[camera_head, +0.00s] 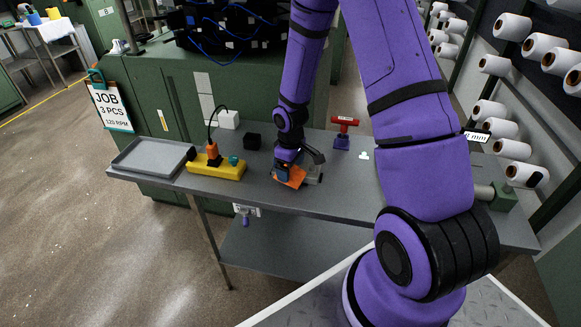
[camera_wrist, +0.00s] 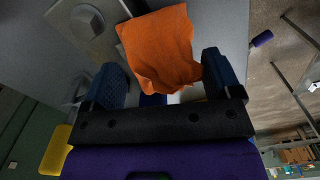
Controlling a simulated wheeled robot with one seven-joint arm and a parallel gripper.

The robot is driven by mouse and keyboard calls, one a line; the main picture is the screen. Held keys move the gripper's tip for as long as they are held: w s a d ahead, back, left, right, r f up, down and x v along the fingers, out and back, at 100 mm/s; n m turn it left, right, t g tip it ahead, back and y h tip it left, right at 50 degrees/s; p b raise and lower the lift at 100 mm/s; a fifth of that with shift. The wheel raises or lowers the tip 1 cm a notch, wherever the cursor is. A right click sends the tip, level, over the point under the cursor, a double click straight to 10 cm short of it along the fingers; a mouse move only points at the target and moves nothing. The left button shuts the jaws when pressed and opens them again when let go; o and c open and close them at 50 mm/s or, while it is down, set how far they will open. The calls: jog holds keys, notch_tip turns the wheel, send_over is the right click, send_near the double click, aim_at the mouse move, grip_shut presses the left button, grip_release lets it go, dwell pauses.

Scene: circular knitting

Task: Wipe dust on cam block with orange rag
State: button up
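The orange rag (camera_head: 292,179) lies low at the worktable's surface, directly below my gripper (camera_head: 288,168). In the wrist view the rag (camera_wrist: 160,45) is a crumpled sheet between and beyond my two blue fingers (camera_wrist: 165,78). The fingers stand wide apart, one on each side of it, and do not look closed on it. A grey metal block with a round knob (camera_wrist: 88,20), which looks like the cam block, is beside the rag, whose edge overlaps it. In the head view my gripper hides most of this block (camera_head: 314,176). I cannot make out dust.
The grey worktable (camera_head: 255,190) holds a tray (camera_head: 150,157), a yellow power strip (camera_head: 215,170) with an orange plug, a black cube (camera_head: 253,142) and a red-topped tool (camera_head: 344,130). The green machine (camera_head: 160,90) stands behind. Yarn cones (camera_head: 512,27) line the right.

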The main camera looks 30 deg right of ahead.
jog(key=c, duration=0.8)
jog(key=shift+s+d, duration=0.1)
jog(key=shift+s+d, duration=0.65)
jog(key=shift+d, duration=0.15)
jog(key=shift+r, duration=0.1)
jog(key=shift+c, duration=0.2)
jog(key=shift+w+a, duration=0.7)
jog(key=shift+c, duration=0.5)
jog(key=shift+s+d, duration=0.1)
